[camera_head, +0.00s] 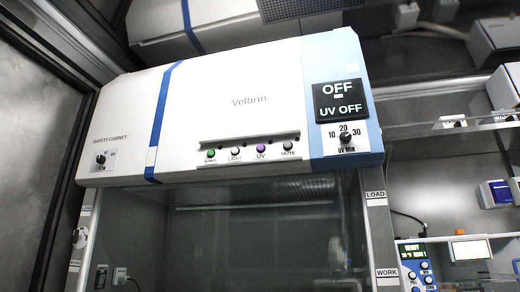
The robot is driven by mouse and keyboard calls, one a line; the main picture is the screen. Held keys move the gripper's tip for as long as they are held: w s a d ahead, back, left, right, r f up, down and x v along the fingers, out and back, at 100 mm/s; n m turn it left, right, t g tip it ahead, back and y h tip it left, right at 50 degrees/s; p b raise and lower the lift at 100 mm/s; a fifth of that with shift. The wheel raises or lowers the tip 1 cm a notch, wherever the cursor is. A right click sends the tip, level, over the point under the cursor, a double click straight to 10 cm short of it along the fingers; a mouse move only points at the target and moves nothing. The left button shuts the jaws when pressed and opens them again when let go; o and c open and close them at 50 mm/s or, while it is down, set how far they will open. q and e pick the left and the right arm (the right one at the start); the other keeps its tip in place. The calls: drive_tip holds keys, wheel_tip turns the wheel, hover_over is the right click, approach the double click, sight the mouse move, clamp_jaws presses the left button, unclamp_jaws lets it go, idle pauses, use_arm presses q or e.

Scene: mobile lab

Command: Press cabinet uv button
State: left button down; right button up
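The safety cabinet (220,95) is a white and blue unit that fills the middle of the head view, seen from below and tilted. Its UV button (261,148) is purple and sits in a row on the lower front panel. A green button (210,153), a white light button (236,151) and a dark mute button (288,146) share that row. The display (341,100) at the right reads "OFF" and "UV OFF". A UV minutes dial (346,138) marked 10, 20 and 30 is below it. Neither of my grippers is in view.
The cabinet's glass front (230,240) spans the area below the panel. A knob (101,159) is on the left of the panel. A device with a lit screen (412,251) stands at the lower right, beneath shelves. A dark wall (30,130) is close on the left.

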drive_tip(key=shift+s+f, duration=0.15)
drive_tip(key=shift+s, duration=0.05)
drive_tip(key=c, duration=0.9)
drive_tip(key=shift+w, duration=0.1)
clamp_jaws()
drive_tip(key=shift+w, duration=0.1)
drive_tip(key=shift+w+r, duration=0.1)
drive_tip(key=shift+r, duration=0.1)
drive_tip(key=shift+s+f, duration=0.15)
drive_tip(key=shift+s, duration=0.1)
